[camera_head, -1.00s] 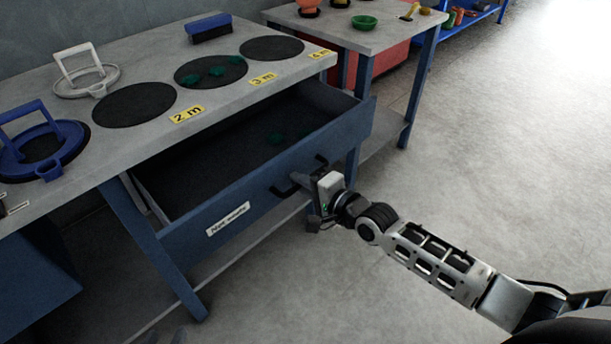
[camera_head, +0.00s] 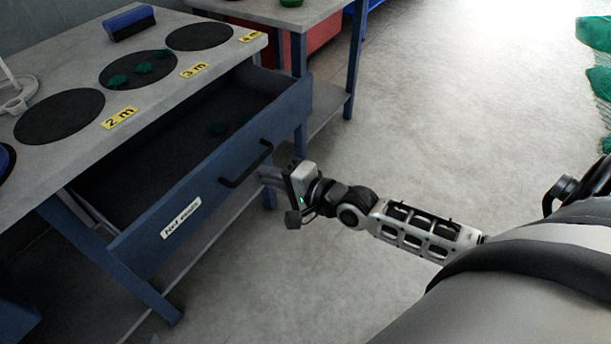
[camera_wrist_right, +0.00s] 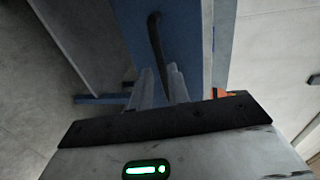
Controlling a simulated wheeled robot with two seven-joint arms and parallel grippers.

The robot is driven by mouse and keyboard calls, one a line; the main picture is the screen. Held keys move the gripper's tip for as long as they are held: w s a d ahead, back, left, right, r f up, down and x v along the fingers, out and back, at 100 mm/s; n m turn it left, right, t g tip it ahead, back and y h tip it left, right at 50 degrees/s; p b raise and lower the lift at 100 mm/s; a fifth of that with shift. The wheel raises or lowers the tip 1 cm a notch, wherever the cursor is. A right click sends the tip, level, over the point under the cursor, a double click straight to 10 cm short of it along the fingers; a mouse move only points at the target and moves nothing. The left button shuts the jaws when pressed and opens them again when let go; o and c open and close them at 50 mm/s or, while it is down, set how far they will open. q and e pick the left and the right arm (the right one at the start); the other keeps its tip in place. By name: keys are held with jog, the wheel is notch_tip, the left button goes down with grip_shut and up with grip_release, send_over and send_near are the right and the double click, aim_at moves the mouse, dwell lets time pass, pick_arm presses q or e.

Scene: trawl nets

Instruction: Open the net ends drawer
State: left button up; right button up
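The drawer with a "Net ends" label (camera_head: 182,218) is pulled out from under the grey workbench, and its dark inside shows, with a small green net piece (camera_head: 217,129) in it. Its black bar handle (camera_head: 247,164) is on the blue front; the handle also shows in the right wrist view (camera_wrist_right: 155,38). My left gripper is out of view.
The workbench top (camera_head: 178,112) carries dark discs with yellow length labels, green net scraps (camera_head: 144,68) and a blue brush (camera_head: 130,23). A second table (camera_head: 300,12) stands behind. Green netting (camera_head: 594,85) is at the far right. The floor right of the drawer is clear.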

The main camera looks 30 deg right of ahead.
jog(key=v, duration=1)
jog(key=shift+p, duration=0.45)
jog(key=s+a+f+n+g+h+p, duration=0.2)
jog(key=s+a+n, duration=0.6)
jog(key=n, duration=0.7)
jog(key=a+f+g+h, duration=0.1)
jog(key=a, duration=0.1)
jog(key=shift+a+f+g+p, duration=0.3)
jog(key=shift+a+f+p, duration=0.05)
jog(key=shift+f, duration=0.05)
